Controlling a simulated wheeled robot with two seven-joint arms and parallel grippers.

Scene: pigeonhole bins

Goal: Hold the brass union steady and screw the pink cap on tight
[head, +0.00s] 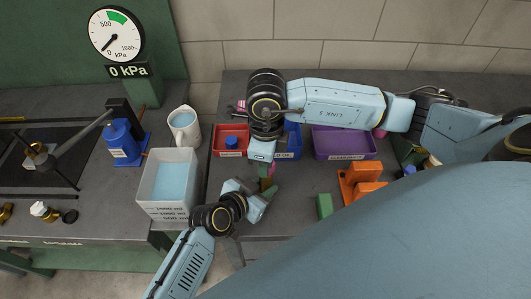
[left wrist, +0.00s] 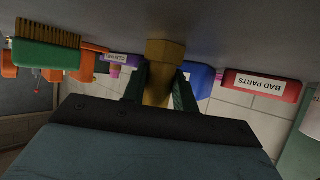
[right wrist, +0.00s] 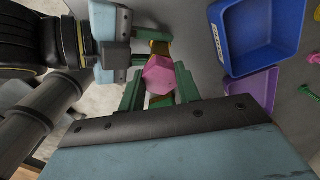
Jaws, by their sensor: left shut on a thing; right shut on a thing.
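The brass union (left wrist: 162,72) stands upright between the green fingers of my left gripper (left wrist: 158,92), which is shut on it. My right gripper (right wrist: 160,82) is shut on the pink cap (right wrist: 160,74), a hexagonal piece. In the right wrist view a bit of brass (right wrist: 158,47) shows just beyond the cap, with the left gripper's fingers around it. The cap is at the union's end; whether its threads are engaged is hidden. In the head view my left gripper (head: 265,188) lies low and my right gripper (head: 267,166) comes from above.
A red bin (head: 230,151), a blue bin (right wrist: 262,35) and a purple bin (head: 344,156) stand behind the grippers. A green brush (head: 324,206) and orange stand (head: 360,184) are to the right. A water container (head: 168,213) and white jug (head: 184,136) stand left.

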